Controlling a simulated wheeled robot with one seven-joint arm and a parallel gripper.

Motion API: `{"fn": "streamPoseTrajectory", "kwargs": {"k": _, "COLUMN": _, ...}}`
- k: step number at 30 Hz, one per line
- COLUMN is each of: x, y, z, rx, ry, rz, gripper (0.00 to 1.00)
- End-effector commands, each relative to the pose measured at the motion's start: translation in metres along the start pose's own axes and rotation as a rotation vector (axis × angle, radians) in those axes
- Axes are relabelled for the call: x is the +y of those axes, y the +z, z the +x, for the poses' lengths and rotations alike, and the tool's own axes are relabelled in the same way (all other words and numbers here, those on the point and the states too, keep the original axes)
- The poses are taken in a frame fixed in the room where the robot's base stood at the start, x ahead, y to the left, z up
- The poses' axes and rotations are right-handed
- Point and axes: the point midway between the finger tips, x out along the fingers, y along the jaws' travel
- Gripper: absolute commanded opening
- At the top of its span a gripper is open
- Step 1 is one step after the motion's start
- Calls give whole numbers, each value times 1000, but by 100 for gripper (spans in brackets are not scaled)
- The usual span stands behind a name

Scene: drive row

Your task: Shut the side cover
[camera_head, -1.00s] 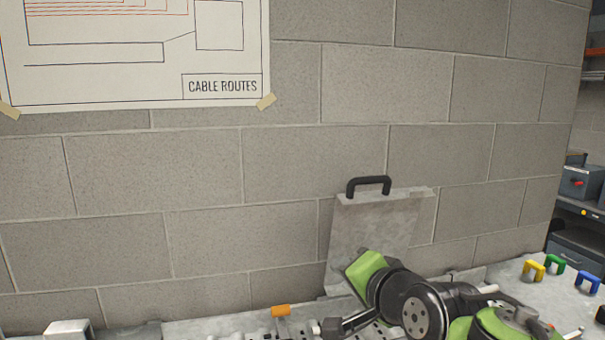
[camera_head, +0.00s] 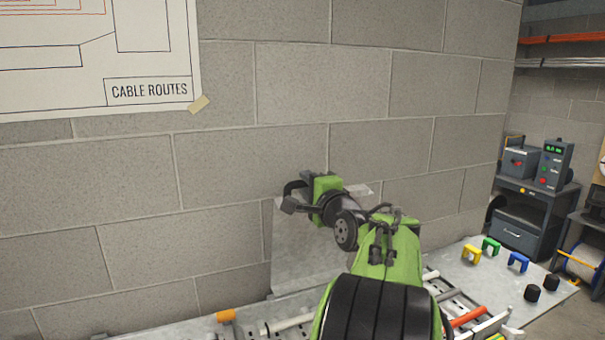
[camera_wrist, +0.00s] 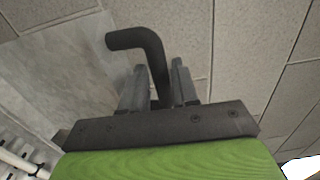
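The side cover is a grey metal plate (camera_head: 300,250) standing raised against the block wall in the head view. Its black handle (camera_head: 293,186) is at the top edge, partly hidden by my gripper. My gripper (camera_head: 300,200) is at the handle. In the wrist view the bent black handle (camera_wrist: 152,45) runs down between the two grey fingers (camera_wrist: 160,88). Narrow gaps seem to show beside the handle, so the fingers look open around it, not clamped. The plate also shows at left in the wrist view (camera_wrist: 62,75).
The bench holds a tray with white and red cables (camera_head: 466,318) in front of the cover, and an orange clip (camera_head: 226,316) at left. Yellow (camera_head: 471,254), green (camera_head: 491,245) and blue (camera_head: 518,261) clips lie at right. A shelf with grey instruments (camera_head: 535,165) stands beyond.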

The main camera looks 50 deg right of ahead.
Motion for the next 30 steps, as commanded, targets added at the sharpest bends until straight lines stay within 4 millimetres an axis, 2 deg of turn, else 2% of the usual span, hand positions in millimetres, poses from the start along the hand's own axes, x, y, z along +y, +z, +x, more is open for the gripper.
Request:
{"fn": "streamPoseTrajectory", "kwargs": {"k": 3, "x": -3, "y": 0, "z": 20, "rx": -2, "ry": 2, "rz": 1, "gripper": 29}}
{"fn": "streamPoseTrajectory", "kwargs": {"k": 6, "x": -2, "y": 0, "z": 28, "rx": 0, "ry": 1, "rz": 0, "gripper": 29}}
{"fn": "streamPoseTrajectory", "kwargs": {"k": 14, "x": 0, "y": 0, "z": 29, "rx": 1, "ry": 1, "rz": 0, "gripper": 29}}
{"fn": "streamPoseTrajectory", "kwargs": {"k": 20, "x": 0, "y": 0, "z": 29, "rx": 0, "ry": 1, "rz": 0, "gripper": 0}}
{"fn": "streamPoseTrajectory", "kwargs": {"k": 30, "x": 1, "y": 0, "z": 28, "rx": 1, "ry": -2, "rz": -1, "gripper": 0}}
